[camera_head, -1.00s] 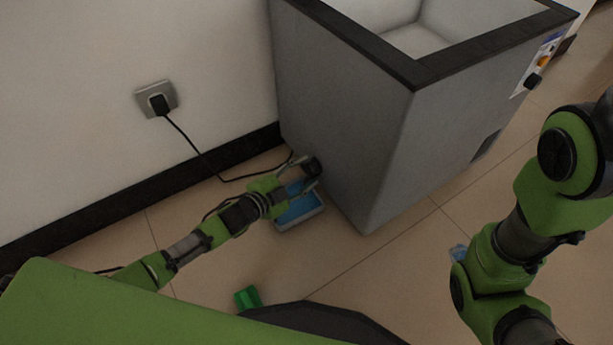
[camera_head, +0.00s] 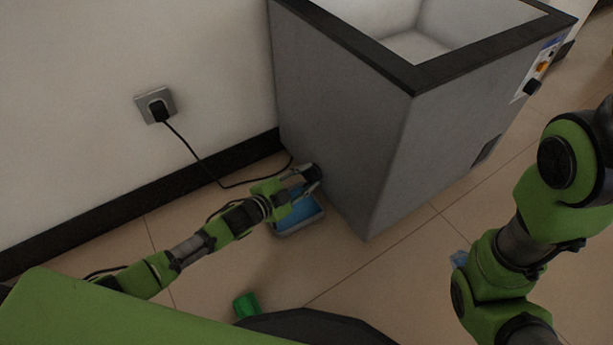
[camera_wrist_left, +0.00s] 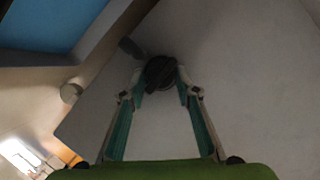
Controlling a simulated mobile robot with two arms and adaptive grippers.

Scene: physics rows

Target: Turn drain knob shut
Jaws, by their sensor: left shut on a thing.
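The drain knob (camera_wrist_left: 160,73) is a dark round knob on the side of the grey chest freezer (camera_head: 335,120), low down near its left corner. It also shows in the head view (camera_head: 312,172), partly covered by the fingers. My left gripper (camera_wrist_left: 163,78) is at the knob with a finger on either side, shut on it. In the head view the left gripper (camera_head: 308,178) reaches in above the blue tray (camera_head: 298,225). My right arm is at the right edge; its gripper is out of view.
The blue tray lies on the tiled floor below the knob. A black cord runs from a wall socket (camera_head: 155,104) down behind the gripper. A green object (camera_head: 246,305) and a small blue object (camera_head: 459,259) lie on the floor. The freezer is open on top.

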